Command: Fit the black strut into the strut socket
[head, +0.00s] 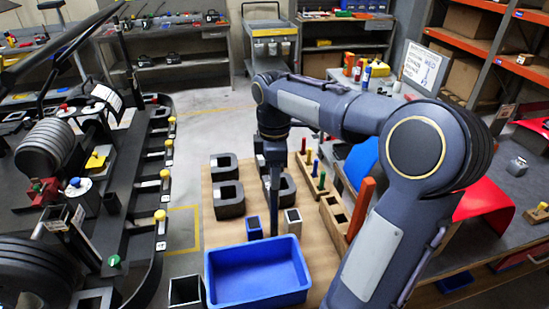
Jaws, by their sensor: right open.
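My right gripper (272,185) points straight down over the wooden board, behind the blue tray. It is open and seen nearly edge-on. A slim dark upright shape runs down below the wrist; I cannot tell whether it is only the fingers or also the black strut. I cannot pick out the black strut for certain elsewhere. Several square open sockets show: a blue one (254,226) and a pale grey one (293,221) stand on the board, and a dark one (60,217) is on the kart. I cannot tell which is the strut socket. My left gripper is not in view.
A blue tray (256,302) stands at the front of the wooden board (217,237). Dark blocks with square holes (229,200) stand behind it. A wooden rack (331,216) with coloured pegs is at right. The black kart (133,243) fills the left, with floor between.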

